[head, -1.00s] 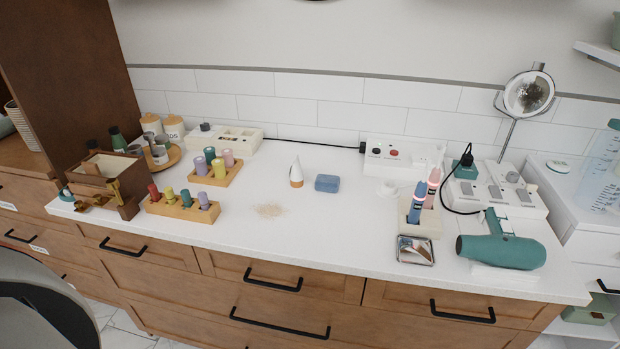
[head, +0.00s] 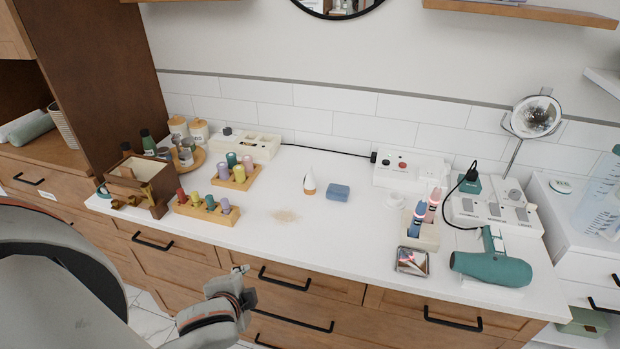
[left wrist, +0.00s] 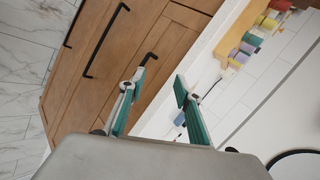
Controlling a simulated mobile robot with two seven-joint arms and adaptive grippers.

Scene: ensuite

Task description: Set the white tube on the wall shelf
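The white tube (head: 309,181) stands upright on the white counter, a tapering white body on a tan cap, left of a blue sponge. A wooden wall shelf (head: 530,13) shows at the top right of the head view; its top is mostly cut off. My left gripper (head: 243,284) is low in front of the counter's drawers, well short of the tube. In the left wrist view its two teal fingers (left wrist: 160,84) are spread apart with nothing between them. My right gripper is not in view.
The blue sponge (head: 338,192) sits beside the tube. Wooden blocks with colored pegs (head: 207,212) stand to the left. A toothbrush holder (head: 423,237), metal dish (head: 412,262) and teal hair dryer (head: 490,268) stand to the right. The counter's front middle is clear except for spilled grains (head: 286,216).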

